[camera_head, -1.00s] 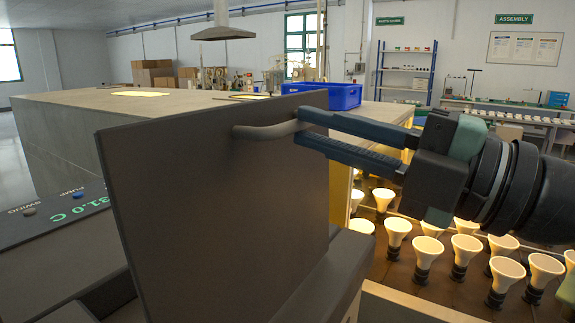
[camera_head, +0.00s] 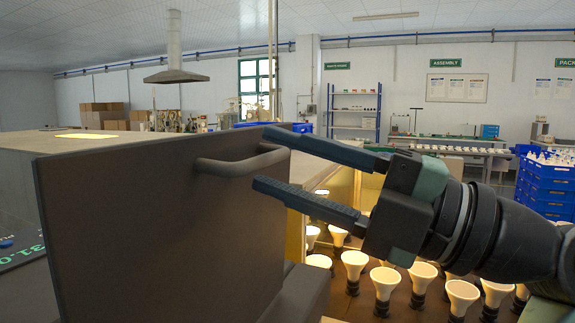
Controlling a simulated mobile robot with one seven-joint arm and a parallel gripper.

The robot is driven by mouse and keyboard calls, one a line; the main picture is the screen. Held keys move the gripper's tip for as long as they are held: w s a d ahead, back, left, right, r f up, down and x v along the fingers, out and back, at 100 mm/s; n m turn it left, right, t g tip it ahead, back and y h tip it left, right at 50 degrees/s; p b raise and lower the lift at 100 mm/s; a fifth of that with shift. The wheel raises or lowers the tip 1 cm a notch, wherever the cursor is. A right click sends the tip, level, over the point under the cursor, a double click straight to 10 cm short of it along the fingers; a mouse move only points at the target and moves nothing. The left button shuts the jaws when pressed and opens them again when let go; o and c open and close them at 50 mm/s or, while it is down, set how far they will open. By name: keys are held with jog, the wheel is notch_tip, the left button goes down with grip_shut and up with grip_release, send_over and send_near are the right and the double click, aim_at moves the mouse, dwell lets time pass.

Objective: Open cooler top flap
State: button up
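The cooler top flap (camera_head: 150,235) is a dark flat panel standing roughly upright in the foreground. Its bar handle (camera_head: 235,165) sticks out near the upper right of the panel. My gripper (camera_head: 268,159) comes in from the right with its two blue-grey fingers spread apart. The right end of the handle lies between the fingers in the picture, with a gap above and below it. The fingers do not appear to grip it. Most of the cooler body is hidden behind or below the flap. Part of a control panel with green digits (camera_head: 22,250) shows at the left.
Several lit bulbs (camera_head: 384,284) stand in rows below and right of my gripper. A pale counter (camera_head: 100,143) lies behind the flap. Stacked blue crates (camera_head: 548,185) stand at the far right. A blue bin (camera_head: 255,125) sits partly hidden behind the flap.

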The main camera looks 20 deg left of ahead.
jog(key=b+v, duration=0.1)
jog(key=v, duration=1.2)
jog(key=shift+b, duration=0.3)
